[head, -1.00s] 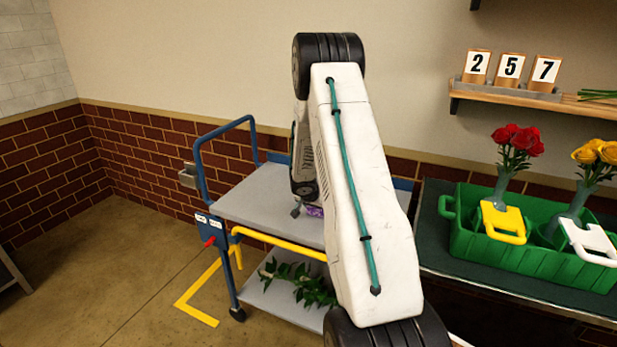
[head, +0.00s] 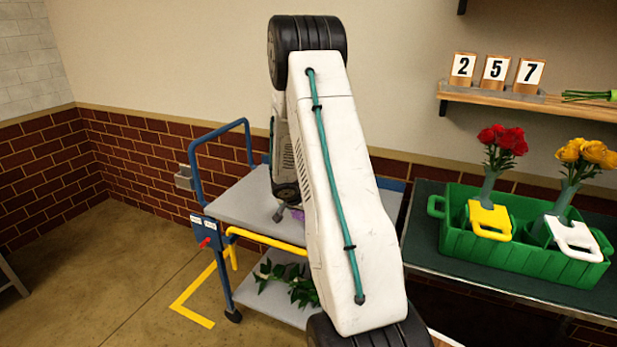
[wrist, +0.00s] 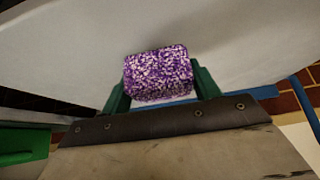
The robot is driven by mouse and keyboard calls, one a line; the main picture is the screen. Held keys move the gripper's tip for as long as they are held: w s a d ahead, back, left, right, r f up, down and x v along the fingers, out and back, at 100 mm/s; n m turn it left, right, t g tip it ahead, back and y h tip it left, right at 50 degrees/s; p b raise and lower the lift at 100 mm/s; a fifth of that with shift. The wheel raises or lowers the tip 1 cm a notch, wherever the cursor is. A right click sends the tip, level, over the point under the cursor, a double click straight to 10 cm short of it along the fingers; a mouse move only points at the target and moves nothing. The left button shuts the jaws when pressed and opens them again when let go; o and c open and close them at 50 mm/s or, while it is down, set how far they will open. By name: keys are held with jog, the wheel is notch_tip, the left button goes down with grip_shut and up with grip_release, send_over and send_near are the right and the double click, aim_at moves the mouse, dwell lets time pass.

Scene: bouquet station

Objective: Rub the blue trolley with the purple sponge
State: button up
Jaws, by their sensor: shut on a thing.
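The blue trolley (head: 240,208) stands against the brick wall, with a grey top, a blue push handle and a lower shelf. The purple speckled sponge (wrist: 158,73) is held between the green fingers of my gripper (wrist: 160,88) in the wrist view. My gripper is shut on it. In the head view only a small purple bit of the sponge (head: 297,214) shows beside my arm, over the trolley top. My arm hides the right part of the top. I cannot tell whether the sponge touches the trolley.
A green crate (head: 520,250) with red roses (head: 502,145) and yellow roses (head: 586,155) stands on the dark table at right. Leafy stems (head: 290,284) lie on the trolley's lower shelf. A yellow rail (head: 265,239) runs along the trolley's front. Floor at left is clear.

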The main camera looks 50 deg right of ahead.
jog(key=shift+r, duration=2.6)
